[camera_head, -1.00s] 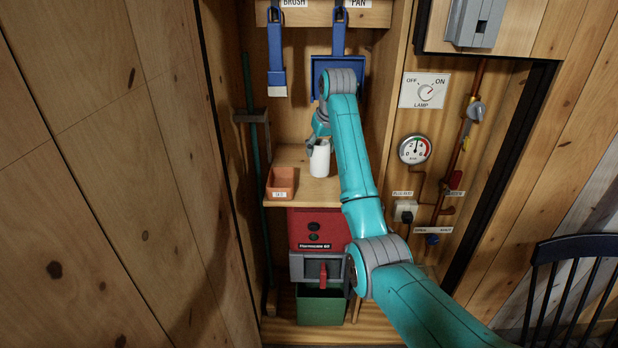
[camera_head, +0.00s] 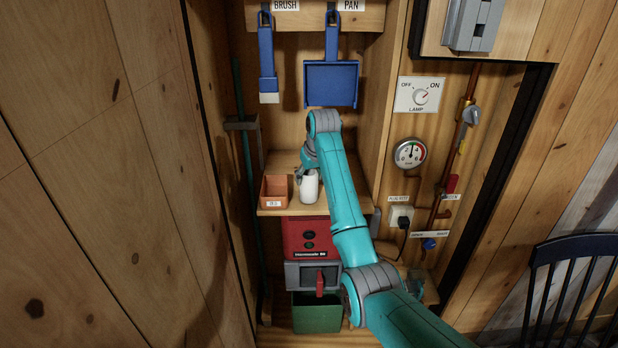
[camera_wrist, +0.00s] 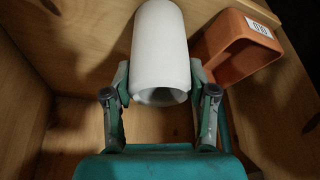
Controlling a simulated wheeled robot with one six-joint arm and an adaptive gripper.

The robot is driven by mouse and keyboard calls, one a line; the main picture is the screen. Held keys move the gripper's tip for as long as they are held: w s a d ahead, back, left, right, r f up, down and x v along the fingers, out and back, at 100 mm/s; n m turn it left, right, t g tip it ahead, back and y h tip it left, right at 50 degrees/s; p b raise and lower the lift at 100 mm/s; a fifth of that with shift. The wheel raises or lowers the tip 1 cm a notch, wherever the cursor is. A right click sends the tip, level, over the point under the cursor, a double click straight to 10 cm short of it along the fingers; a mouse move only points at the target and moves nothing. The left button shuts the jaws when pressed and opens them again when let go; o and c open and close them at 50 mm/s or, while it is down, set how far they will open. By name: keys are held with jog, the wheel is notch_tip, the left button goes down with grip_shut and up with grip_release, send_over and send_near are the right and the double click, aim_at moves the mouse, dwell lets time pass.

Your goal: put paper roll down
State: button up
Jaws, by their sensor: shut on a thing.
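The white paper roll (camera_head: 309,187) stands upright at the wooden shelf (camera_head: 340,200), just right of the terracotta box. It also shows large in the wrist view (camera_wrist: 161,50). My gripper (camera_head: 300,173) is behind it in the head view, partly hidden by the roll and my arm. In the wrist view my gripper (camera_wrist: 160,88) has one finger on each side of the roll, shut on it. I cannot tell whether the roll's base touches the shelf.
The terracotta box (camera_head: 275,192) is close on the left. A blue brush (camera_head: 267,60) and blue pan (camera_head: 331,84) hang above. A red machine (camera_head: 304,238) and green bin (camera_head: 317,314) are below. Some bare shelf lies right of the roll.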

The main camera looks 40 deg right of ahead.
jog(key=shift+f, duration=0.2)
jog(key=o, duration=1.2)
